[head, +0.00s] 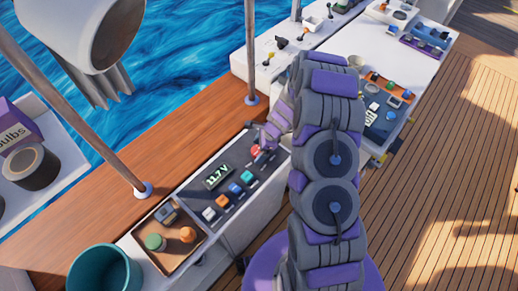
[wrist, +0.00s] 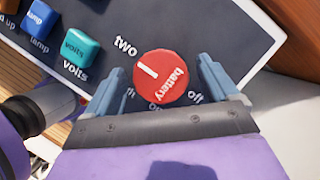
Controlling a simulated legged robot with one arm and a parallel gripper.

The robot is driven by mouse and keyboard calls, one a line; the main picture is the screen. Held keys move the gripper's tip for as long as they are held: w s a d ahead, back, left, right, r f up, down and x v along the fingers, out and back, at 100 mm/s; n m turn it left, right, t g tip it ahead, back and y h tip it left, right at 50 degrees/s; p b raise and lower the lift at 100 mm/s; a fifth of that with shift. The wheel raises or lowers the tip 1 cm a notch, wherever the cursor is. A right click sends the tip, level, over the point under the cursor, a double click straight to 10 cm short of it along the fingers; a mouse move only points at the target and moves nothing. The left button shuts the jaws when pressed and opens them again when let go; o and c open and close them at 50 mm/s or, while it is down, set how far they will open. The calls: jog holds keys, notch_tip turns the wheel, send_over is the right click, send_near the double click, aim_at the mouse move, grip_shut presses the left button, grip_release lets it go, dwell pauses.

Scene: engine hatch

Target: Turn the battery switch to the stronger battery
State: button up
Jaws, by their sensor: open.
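The battery switch (wrist: 160,78) is a round red knob marked "battery" on a dark panel. Its white mark points up-left, toward the word "two". The word "off" is printed to its right; other labels below are partly hidden. My gripper (wrist: 160,64) is open, with one finger on each side of the knob; I cannot tell if they touch it. In the head view, the red knob (head: 257,150) is partly covered by my gripper at the panel's far end. A display (head: 217,177) on the panel reads 11.7 V.
A teal volts button (wrist: 81,46) and a blue lamp button (wrist: 38,18) sit left of the knob. In the head view, a wooden tray (head: 160,262) and a teal bucket (head: 103,272) stand near the panel. A rail post (head: 251,60) rises behind it.

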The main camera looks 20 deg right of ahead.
jog(key=shift+d, duration=0.35)
jog(key=c, duration=0.3)
jog(key=shift+a, duration=0.15)
jog(key=c, duration=0.7)
jog(key=shift+c, duration=0.2)
